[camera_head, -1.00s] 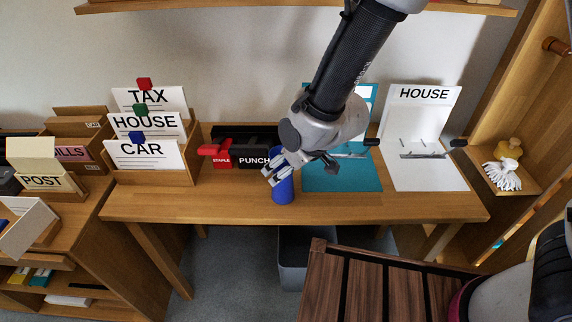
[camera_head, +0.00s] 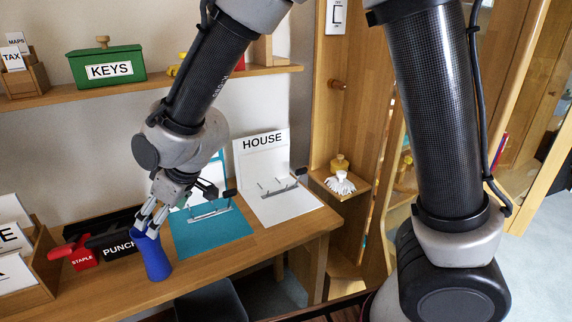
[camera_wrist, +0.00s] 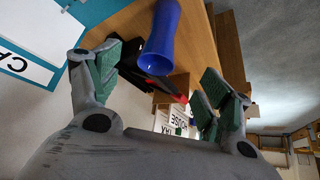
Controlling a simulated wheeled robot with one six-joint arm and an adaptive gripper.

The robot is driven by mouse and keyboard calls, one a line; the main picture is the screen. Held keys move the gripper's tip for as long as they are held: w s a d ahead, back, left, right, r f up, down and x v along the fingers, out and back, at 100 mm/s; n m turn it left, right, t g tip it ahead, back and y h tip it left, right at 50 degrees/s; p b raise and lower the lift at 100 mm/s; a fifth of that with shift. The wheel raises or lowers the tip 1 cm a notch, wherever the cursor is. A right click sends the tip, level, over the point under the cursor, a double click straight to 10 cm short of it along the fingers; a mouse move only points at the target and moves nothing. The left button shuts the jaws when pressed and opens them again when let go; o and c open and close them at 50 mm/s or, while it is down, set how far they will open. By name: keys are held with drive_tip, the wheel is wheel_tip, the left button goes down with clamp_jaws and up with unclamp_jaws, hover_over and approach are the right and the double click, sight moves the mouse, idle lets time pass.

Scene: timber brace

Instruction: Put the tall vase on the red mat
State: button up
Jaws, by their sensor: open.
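A tall blue vase (camera_head: 156,262) stands upright on the wooden desk near its front edge, in front of the black punch. My gripper (camera_head: 148,222) is at the vase's upper end, its fingers overlapping the rim in the head view. In the wrist view the vase (camera_wrist: 164,30) shows with its open mouth toward the camera. There it lies between the lines of the two spread fingers of my gripper (camera_wrist: 158,82), with gaps on both sides. The gripper is open and holds nothing. No red mat shows in these views.
A letter holder (camera_head: 40,270) is at left. A shelf (camera_head: 150,88) hangs above.

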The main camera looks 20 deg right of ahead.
drive_tip(key=w+d+r+m+h, duration=0.1)
drive_tip(key=w+d+r, duration=0.15)
drive_tip(key=d, duration=0.45)
drive_tip(key=w+d+r+m, duration=0.1)
drive_tip(key=d+r+m, duration=0.1)
drive_tip(key=d+r, duration=0.35)
drive_tip(key=s+d+r+m+h, duration=0.1)
drive_tip(key=s+d+r+m, duration=0.1)
drive_tip(key=d, duration=1.1)
drive_tip(key=s+d+r+m+t+h, duration=0.1)
drive_tip(key=s+d, duration=0.5)
drive_tip(key=d, duration=0.7)
wheel_tip(320, 180, up, 3)
drive_tip(key=shift+d+r+m+h, duration=0.1)
drive_tip(key=shift+d+m+h, duration=0.35)
drive_tip(key=shift+m, duration=0.75)
drive_tip(key=s+d+m, duration=0.1)
drive_tip(key=s+d, duration=0.1)
drive_tip(key=s, duration=0.1)
drive_tip(key=s+d+m+h, duration=0.1)
drive_tip(key=s+d, duration=0.2)
drive_tip(key=s+d+m, duration=0.1)
drive_tip(key=s+d, duration=0.2)
drive_tip(key=shift+s+r+h, duration=0.25)
drive_tip(key=shift+s+h, duration=0.1)
drive_tip(key=shift+c, duration=0.4)
